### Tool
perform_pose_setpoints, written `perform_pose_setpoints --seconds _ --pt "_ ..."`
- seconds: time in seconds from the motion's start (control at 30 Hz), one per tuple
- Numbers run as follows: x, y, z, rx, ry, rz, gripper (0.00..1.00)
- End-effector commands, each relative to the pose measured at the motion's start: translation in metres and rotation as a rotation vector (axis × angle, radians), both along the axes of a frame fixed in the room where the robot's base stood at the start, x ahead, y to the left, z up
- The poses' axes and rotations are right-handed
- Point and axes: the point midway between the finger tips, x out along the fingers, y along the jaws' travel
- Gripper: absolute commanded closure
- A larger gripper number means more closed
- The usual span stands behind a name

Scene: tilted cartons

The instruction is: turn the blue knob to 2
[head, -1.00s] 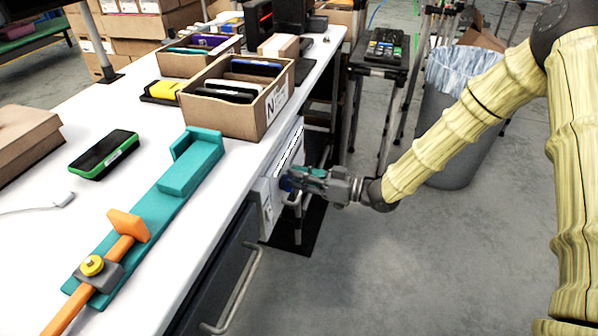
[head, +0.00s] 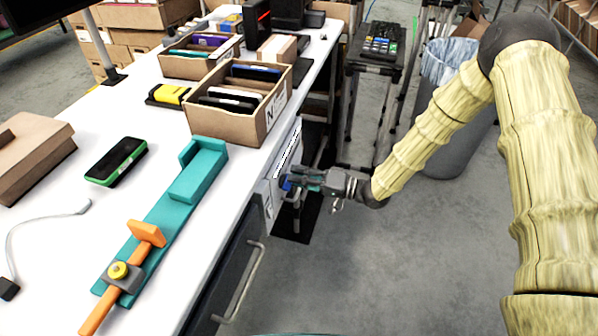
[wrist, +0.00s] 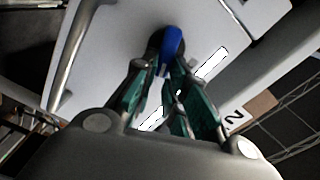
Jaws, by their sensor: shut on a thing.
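The blue knob (head: 285,183) sits on the front face of a white panel (head: 270,196) below the table edge. My gripper (head: 292,181) reaches it from the right, and its fingers hide part of the knob in the head view. In the wrist view the blue knob (wrist: 171,50) shows as an upright, slightly tilted bar on a dark round base. My gripper (wrist: 160,72) is shut on it there, with the teal-padded fingertips at its near end. I cannot make out any dial numbers around the knob.
A bar handle (head: 240,282) juts from the dark drawer front, nearer me. An open carton (head: 222,122) with a letter label stands on the table above the panel. A teal fixture (head: 165,215) lies along the table. A bin (head: 450,130) stands right, beyond my arm.

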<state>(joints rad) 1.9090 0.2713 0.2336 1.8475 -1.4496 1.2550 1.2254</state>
Motion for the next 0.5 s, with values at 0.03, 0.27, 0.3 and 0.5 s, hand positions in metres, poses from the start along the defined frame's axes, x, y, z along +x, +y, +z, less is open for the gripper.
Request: perform_pose_setpoints --seconds 0.03,0.27,0.3,0.5 --pt "-0.0003 0.0001 0.0003 0.011 0.039 0.001 1.00" --pt "0.0012 -0.0004 -0.0042 0.066 0.203 0.000 1.00" --pt "0.0012 -0.0005 -0.0050 0.073 0.226 0.000 1.00" --pt "0.0012 -0.0006 -0.0079 0.101 0.314 0.000 1.00"
